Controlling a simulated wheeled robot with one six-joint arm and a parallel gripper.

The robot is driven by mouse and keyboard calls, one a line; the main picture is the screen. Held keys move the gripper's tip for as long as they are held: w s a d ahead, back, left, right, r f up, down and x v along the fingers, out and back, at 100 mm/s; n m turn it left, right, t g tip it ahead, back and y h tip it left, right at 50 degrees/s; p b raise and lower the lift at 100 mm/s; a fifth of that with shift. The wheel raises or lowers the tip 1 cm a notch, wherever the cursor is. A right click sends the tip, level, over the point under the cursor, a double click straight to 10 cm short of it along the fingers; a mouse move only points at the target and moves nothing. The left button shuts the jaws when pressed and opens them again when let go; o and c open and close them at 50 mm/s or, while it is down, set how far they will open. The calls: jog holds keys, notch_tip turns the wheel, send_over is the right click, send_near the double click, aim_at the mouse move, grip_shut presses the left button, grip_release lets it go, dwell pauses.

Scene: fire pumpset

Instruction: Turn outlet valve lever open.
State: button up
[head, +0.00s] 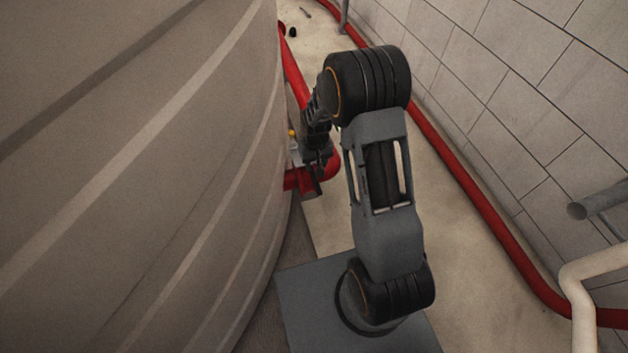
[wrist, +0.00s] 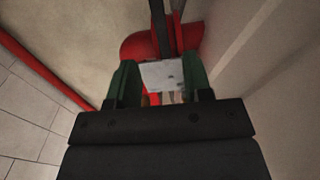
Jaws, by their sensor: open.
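The red outlet pipe (head: 328,168) with its elbow leaves the foot of the big tank in the head view. It also shows at the top of the wrist view (wrist: 145,45). My gripper (wrist: 160,82) is open, with green fingers on either side of a pale grey block at the valve. A dark narrow bar (wrist: 160,28), seemingly the valve lever, runs from this block toward the top of the wrist view, across the red pipe. I cannot tell whether the fingers touch the block. In the head view, my gripper (head: 316,168) is at the valve, mostly hidden by its own dark parts.
The large ribbed tank (head: 130,180) fills the left of the head view, close to my gripper. A block wall (head: 520,100) stands on the right, with a long red pipe (head: 460,170) along its foot. A white pipe (head: 585,290) is at lower right. Bare floor lies between.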

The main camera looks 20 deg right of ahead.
aim_at(315, 181)
notch_tip(315, 181, down, 9)
jog(key=shift+f+b, duration=0.1)
jog(key=shift+b, duration=0.85)
grip_shut()
